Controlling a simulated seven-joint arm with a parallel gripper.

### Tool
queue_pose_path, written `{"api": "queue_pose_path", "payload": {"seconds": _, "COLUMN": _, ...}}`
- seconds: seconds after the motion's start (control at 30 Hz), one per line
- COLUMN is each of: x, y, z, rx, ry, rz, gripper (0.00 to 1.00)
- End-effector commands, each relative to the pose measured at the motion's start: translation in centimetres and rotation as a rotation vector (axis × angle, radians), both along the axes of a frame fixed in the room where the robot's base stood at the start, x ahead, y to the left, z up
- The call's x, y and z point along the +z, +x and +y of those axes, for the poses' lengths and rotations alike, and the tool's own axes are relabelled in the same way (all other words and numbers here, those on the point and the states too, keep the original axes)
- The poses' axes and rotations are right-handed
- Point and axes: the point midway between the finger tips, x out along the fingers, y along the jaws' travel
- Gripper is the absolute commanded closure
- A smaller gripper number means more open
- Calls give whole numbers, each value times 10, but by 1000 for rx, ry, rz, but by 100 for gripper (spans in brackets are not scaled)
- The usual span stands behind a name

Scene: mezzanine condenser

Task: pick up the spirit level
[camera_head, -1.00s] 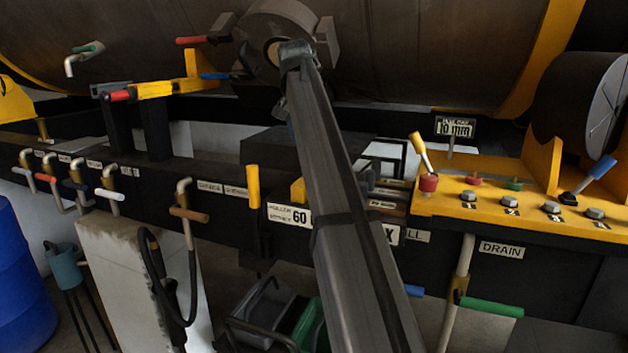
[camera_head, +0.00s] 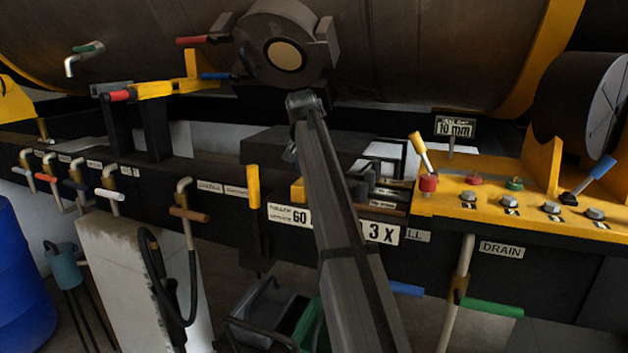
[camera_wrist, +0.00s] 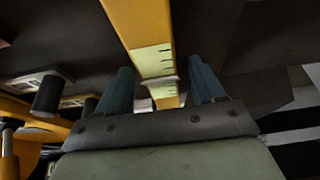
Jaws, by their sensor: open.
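The spirit level appears in the wrist view as a yellow bar (camera_wrist: 140,22) with pale green panels bearing dark tick marks. It runs from the top edge down between the two blue fingers of my gripper (camera_wrist: 163,80). The fingers are apart, one on each side of the bar in the picture, with gaps visible; I cannot tell how deep the bar lies between them. In the head view a short yellow piece (camera_head: 298,190) shows left of my arm and may be the level's end; my arm hides the rest. My gripper is mostly hidden there.
A yellow control panel (camera_head: 545,207) with knobs and levers stands at right. A dark block (camera_head: 270,146) sits on the bench behind my arm. An upright yellow handle (camera_head: 253,187) stands at the front edge. Several valve handles hang along the left front.

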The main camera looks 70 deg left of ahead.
Motion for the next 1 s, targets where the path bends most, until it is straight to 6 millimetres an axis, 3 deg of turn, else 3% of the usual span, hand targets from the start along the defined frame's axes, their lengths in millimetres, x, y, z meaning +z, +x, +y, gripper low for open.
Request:
{"api": "queue_pose_path", "payload": {"seconds": 0.1, "x": -10, "y": 3, "z": 3, "rx": 0, "ry": 0, "rz": 0, "gripper": 32}}
{"api": "queue_pose_path", "payload": {"seconds": 0.33, "x": -11, "y": 3, "z": 3, "rx": 0, "ry": 1, "rz": -1, "gripper": 33}}
{"api": "queue_pose_path", "payload": {"seconds": 1.0, "x": -10, "y": 3, "z": 3, "rx": 0, "ry": 0, "rz": 0, "gripper": 97}}
